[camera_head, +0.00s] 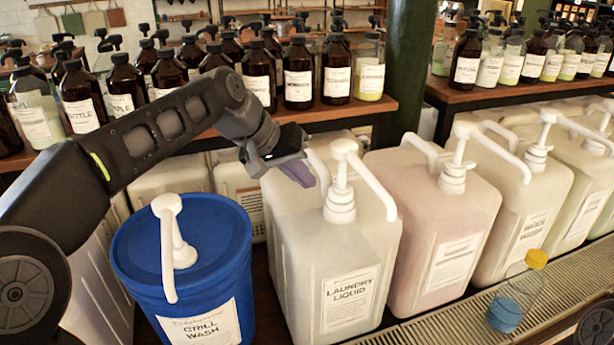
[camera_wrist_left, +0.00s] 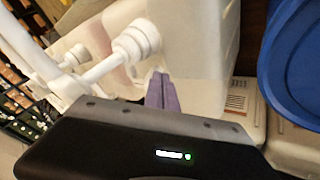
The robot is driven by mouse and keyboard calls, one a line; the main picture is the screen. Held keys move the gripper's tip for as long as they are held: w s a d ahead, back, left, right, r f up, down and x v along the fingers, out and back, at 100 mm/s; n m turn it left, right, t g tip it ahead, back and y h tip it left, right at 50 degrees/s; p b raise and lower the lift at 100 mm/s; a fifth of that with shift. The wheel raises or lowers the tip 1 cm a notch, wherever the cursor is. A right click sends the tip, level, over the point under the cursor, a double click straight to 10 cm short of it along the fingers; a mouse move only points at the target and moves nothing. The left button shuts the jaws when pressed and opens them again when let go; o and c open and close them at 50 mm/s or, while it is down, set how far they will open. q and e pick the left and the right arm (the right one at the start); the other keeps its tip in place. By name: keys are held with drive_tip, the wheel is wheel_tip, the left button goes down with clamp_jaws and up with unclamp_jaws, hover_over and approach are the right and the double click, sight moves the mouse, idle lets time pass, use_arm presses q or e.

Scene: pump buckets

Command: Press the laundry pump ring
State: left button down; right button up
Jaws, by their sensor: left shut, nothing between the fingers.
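The laundry liquid jug (camera_head: 350,250) is a large translucent white container with a label on its front. Its white pump (camera_head: 341,185) stands upright on top, with a collar at the neck and a long spout pointing down to the right. My left gripper (camera_head: 300,176) is shut and empty, with purple fingers, just left of the pump head and above the jug's top. I cannot tell if it touches the pump. In the left wrist view the shut fingers (camera_wrist_left: 161,92) show beside a white pump (camera_wrist_left: 130,47). My right gripper is not in view.
A blue grill wash bucket (camera_head: 215,245) with a white pump stands left of the jug. A pinkish jug (camera_head: 435,230) stands close on the right, with more pump jugs beyond. A clear bottle with a yellow cap (camera_head: 537,258) stands on the slatted ledge. Brown bottles (camera_head: 300,75) line the shelf behind.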

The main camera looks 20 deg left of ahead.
use_arm(q)
drive_tip(key=s+a+r, duration=0.2)
drive_tip(key=a, duration=0.1)
drive_tip(key=shift+a+r, duration=0.1)
drive_tip(key=shift+r, duration=0.05)
drive_tip(key=d+v, duration=0.1)
drive_tip(key=v, duration=0.5)
drive_tip(key=shift+r+b, duration=0.4)
drive_tip(key=shift+r, duration=0.05)
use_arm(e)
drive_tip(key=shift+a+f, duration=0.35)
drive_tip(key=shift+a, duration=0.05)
use_arm(q)
drive_tip(key=shift+s+a, duration=0.1)
drive_tip(key=shift+a, duration=0.05)
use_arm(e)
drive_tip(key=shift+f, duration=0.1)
